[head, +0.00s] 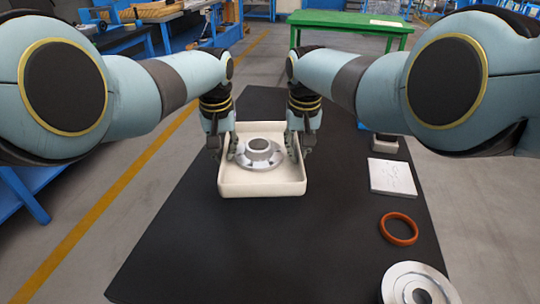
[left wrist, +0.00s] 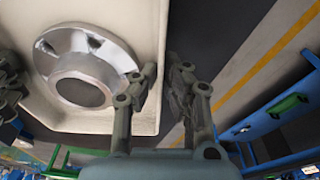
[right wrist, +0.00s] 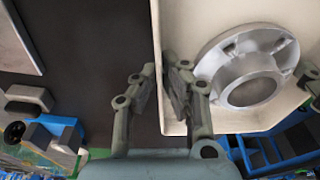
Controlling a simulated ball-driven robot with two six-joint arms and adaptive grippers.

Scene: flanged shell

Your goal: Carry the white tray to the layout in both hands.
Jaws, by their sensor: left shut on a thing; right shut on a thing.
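The white tray (head: 262,189) is in the middle of the dark table in the head view, with a grey metal flanged shell (head: 260,152) lying in it. My left gripper (head: 222,150) is shut on the tray's left wall; the left wrist view shows its fingers on either side of the wall (left wrist: 161,70). My right gripper (head: 299,150) is shut on the tray's right wall; the right wrist view shows its fingers at that wall (right wrist: 158,45). The shell also shows in both wrist views (left wrist: 85,65) (right wrist: 248,68). I cannot tell whether the tray touches the table.
On the dark table (head: 190,250), to the right of the tray, are a white plate with line markings (head: 392,177), an orange ring (head: 398,228), a silver flanged disc (head: 418,285) and a small grey block (head: 384,145). The table's front left is bare. A green table (head: 350,22) stands behind.

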